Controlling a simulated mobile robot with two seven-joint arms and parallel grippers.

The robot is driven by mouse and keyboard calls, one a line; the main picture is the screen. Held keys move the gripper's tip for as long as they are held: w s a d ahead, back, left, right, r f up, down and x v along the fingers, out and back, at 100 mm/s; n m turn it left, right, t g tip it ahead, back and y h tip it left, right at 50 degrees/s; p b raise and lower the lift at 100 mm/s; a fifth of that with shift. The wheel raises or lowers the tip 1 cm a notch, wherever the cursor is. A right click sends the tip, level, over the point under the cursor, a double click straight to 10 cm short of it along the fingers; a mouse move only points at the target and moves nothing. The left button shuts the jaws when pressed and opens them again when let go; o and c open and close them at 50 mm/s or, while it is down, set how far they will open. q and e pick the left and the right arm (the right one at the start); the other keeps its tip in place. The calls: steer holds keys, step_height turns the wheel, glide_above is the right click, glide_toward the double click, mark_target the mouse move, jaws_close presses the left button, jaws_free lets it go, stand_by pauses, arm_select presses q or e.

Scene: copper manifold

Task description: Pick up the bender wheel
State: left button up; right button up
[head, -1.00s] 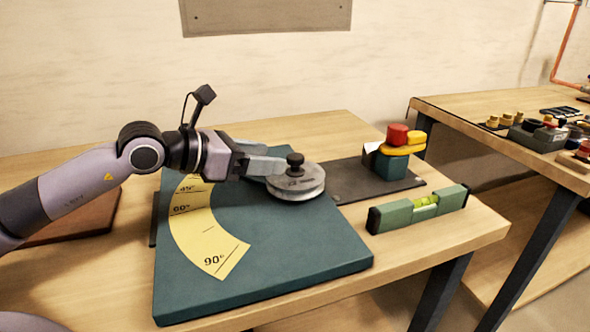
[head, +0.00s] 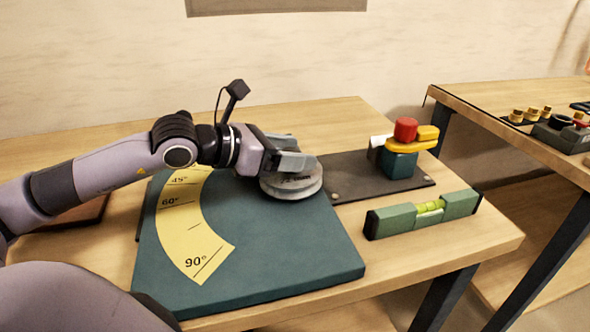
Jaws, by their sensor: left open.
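The bender wheel (head: 293,186) is a grey metal disc lying on the far right part of the teal bender board (head: 290,245). The board has a yellow angle scale marked 45°, 60° and 90°. My left gripper (head: 292,152) is open, with its fingers over the top of the wheel. The wheel's black knob is hidden behind the near finger, so I cannot tell whether the fingers touch it. My right gripper is out of view.
A green spirit level (head: 423,213) lies near the table's right edge. A dark plate (head: 350,178) carries a teal block (head: 398,163) with yellow and red parts. A second table (head: 520,130) with fittings stands to the right. The board's near part is clear.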

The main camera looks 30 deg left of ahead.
arm_select(q)
steer(key=c, duration=1.2)
steer(key=shift+r, duration=0.1)
steer(key=shift+r, duration=0.1)
